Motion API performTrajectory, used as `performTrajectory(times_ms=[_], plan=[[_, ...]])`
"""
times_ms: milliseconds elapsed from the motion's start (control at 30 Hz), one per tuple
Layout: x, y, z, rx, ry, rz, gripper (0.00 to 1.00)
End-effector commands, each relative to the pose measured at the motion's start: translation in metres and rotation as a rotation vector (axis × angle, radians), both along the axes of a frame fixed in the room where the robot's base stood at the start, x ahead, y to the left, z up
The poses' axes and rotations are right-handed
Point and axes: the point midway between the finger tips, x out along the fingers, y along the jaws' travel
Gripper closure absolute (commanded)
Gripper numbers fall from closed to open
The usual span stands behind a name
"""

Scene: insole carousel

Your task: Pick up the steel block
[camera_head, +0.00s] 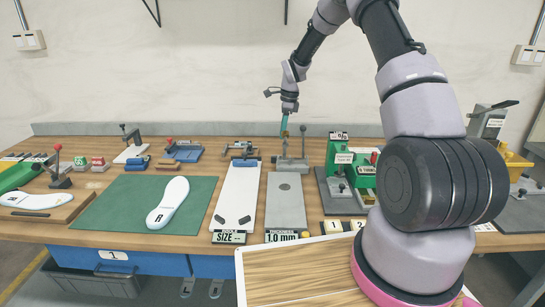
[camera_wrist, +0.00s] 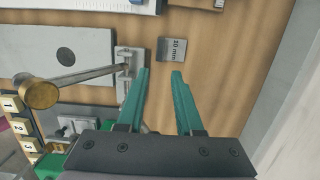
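A small grey steel block (camera_wrist: 172,50) marked "20 mm" lies on the wooden table in the wrist view. It is just beyond the fingertips, nearer the right one. My gripper (camera_wrist: 160,72) has two teal fingers spread apart with nothing between them. In the head view my gripper (camera_head: 284,126) points down over the back of the table, by the lever clamp. I cannot make out the block clearly in the head view.
A lever clamp (camera_wrist: 125,75) stands left of the fingers, its brass-knobbed lever (camera_wrist: 40,94) reaching left. A grey plate (camera_head: 270,211) and white size board (camera_head: 238,195) lie in front. A green mat (camera_head: 110,210) carries a white insole (camera_head: 168,205). Bare wood lies right of the block.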

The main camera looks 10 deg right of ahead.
Motion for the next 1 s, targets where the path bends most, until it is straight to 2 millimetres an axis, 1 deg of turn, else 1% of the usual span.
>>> performTrajectory(times_ms=[167,300,533,733,833,1000], plan=[[0.0,0.003,-0.019,0.001,0.006,-0.004,0.65],[0.001,0.007,-0.042,0.001,0.004,-0.001,0.65],[0.002,0.012,-0.066,0.002,0.003,-0.001,0.65],[0.004,0.019,-0.095,0.002,0.003,-0.001,0.65],[0.004,0.021,-0.103,0.001,0.001,-0.002,0.65],[0.005,0.021,-0.106,0.001,-0.001,-0.001,0.65]])
